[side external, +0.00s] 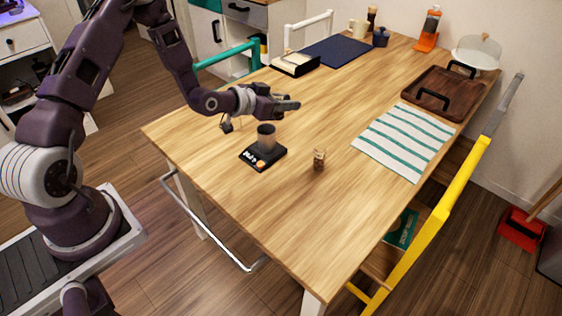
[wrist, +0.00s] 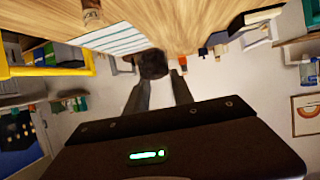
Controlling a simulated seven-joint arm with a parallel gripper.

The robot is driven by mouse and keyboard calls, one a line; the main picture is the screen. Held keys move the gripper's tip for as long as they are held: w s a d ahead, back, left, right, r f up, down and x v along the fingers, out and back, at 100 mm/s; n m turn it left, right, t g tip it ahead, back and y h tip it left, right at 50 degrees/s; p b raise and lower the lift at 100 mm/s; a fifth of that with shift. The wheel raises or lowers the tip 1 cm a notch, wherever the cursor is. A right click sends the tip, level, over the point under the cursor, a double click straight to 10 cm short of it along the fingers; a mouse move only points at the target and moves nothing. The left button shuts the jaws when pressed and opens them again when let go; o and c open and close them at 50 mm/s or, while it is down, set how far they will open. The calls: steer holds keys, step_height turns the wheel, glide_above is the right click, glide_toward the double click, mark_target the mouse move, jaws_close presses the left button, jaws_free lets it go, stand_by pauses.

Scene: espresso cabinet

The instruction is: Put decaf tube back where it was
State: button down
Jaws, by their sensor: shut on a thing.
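My gripper (side external: 287,104) is level above the table, up and to the right of a dark cup on a small black scale. In the wrist view, its fingers (wrist: 160,85) are shut on a dark round thing (wrist: 152,63) at their tips. I cannot tell whether this is the decaf tube; no label shows, and in the side view the fingers hide it. A small tube with light brown contents (side external: 319,160) stands upright on the table, apart from the gripper. It seems to show at the top of the wrist view (wrist: 91,12).
The dark cup (side external: 266,138) stands on the black scale (side external: 252,158). A striped towel (side external: 392,143) and a brown tray with black handles (side external: 462,97) lie to the right. The front tabletop is clear.

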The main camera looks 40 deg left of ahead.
steer(key=s+d+f+m+g+h, duration=0.1)
steer(key=s+d+f+m+h, duration=0.15)
steer(key=d, duration=0.25)
steer(key=s+d+f+m+g+h, duration=0.1)
steer(key=d+f+m+h, duration=0.1)
steer(key=d+f, duration=0.3)
steer(key=shift+h, duration=0.35)
steer(key=f, duration=0.3)
steer(key=d+f, duration=0.1)
steer(key=f, duration=0.5)
steer(key=shift+s+d, duration=0.25)
steer(key=shift+s, duration=0.05)
steer(key=shift+f, duration=0.15)
steer(key=c, duration=1.1)
jaws_free()
